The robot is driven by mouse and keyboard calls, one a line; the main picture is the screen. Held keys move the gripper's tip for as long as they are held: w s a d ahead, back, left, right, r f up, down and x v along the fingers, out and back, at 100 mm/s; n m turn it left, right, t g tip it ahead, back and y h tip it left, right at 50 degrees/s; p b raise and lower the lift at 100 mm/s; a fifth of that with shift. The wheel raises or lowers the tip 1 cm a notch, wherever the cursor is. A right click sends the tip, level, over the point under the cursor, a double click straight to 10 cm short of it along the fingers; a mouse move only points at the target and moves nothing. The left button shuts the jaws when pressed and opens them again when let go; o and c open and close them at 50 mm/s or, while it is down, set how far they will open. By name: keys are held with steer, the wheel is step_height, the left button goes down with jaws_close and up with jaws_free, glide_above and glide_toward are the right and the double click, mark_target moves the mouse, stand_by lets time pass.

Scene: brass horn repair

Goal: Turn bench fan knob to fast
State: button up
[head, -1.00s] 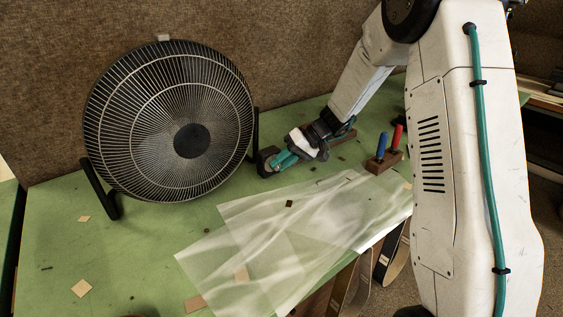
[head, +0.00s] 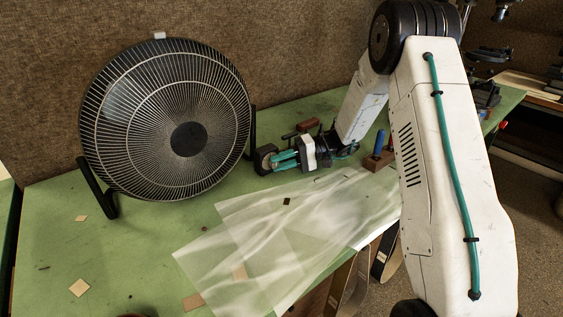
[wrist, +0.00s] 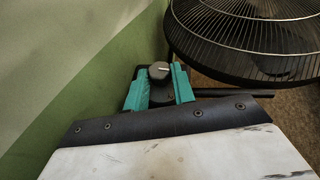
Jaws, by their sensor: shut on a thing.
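The bench fan (head: 165,120), with a round black wire grille, stands at the back left of the green bench; part of its grille also shows in the wrist view (wrist: 250,35). Its control box (head: 264,158) sits on the bench to the right of the fan. In the wrist view the round dark knob (wrist: 158,71), with a pale pointer line, sits between the teal fingers. The pointer lies nearly sideways in that picture. My gripper (head: 276,161) is shut on the knob, and it also shows in the wrist view (wrist: 159,80). Any speed marks are too small to read.
Translucent sheets (head: 300,225) lie across the front of the bench (head: 130,250). A wooden block with a blue-handled tool (head: 380,142) stands right of my gripper. A brown block (head: 308,124) lies behind it. Small tan scraps (head: 79,288) lie at left.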

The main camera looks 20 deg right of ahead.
stand_by(0.3)
steer(key=o, duration=1)
steer(key=shift+r, duration=0.25)
steer(key=o, duration=0.3)
steer(key=r, duration=0.1)
steer(key=s+r, duration=0.1)
steer(key=r, duration=0.1)
steer(key=shift+r, duration=0.1)
steer(key=s, duration=0.5)
steer(key=s+r, duration=0.1)
steer(key=s, duration=0.9)
steer(key=shift+a+r, duration=0.15)
steer(key=c, duration=0.3)
